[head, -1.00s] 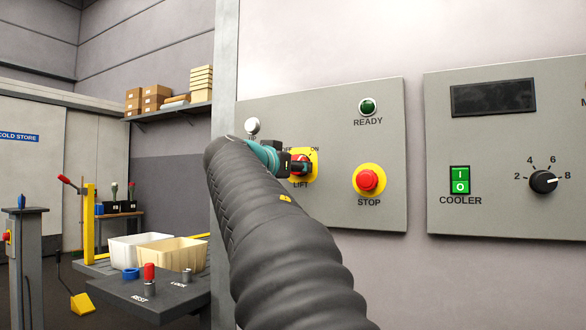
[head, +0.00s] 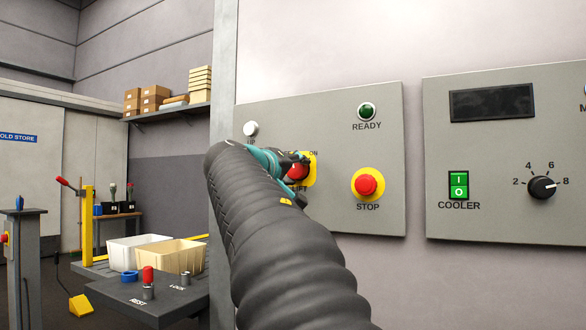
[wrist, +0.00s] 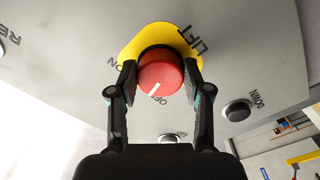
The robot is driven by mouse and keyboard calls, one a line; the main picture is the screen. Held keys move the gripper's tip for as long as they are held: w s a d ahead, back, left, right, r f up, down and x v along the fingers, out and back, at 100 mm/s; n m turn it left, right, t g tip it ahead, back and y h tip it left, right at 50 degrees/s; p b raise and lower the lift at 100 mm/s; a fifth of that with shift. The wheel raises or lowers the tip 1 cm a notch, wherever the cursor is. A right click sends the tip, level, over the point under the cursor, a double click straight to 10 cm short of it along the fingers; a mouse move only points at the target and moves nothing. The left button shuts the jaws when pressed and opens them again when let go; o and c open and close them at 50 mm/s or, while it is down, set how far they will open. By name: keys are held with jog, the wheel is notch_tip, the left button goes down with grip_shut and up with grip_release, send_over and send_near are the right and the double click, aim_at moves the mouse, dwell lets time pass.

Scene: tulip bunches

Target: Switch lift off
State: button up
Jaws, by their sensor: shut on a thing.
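The red lift knob (wrist: 160,75) sits on a yellow plate (wrist: 130,52) marked LIFT, ON and OFF. My gripper (wrist: 156,78) is shut on it, with one finger on each side in the wrist view. The knob's white mark points down-left in that view, close to the OFF label and away from ON. In the head view the knob (head: 297,171) shows beside my gripper (head: 300,158), and my wrist hides part of the plate and its labels.
On the same grey panel are a red STOP button (head: 366,185), a green READY lamp (head: 367,111) and a white button (head: 251,129). A black DOWN button (wrist: 238,110) shows in the wrist view. The COOLER switch (head: 459,185) and a dial (head: 542,187) are on the right panel.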

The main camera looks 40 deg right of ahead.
jog(key=n+p, duration=0.2)
jog(key=n, duration=0.3)
jog(key=shift+s+r+n, duration=0.1)
jog(key=shift+r+n, duration=0.05)
jog(key=shift+n, duration=0.15)
dwell(0.5)
jog(key=o, duration=1.2)
jog(key=shift+d, duration=0.1)
jog(key=shift+c, duration=0.2)
jog(key=v, duration=1.2)
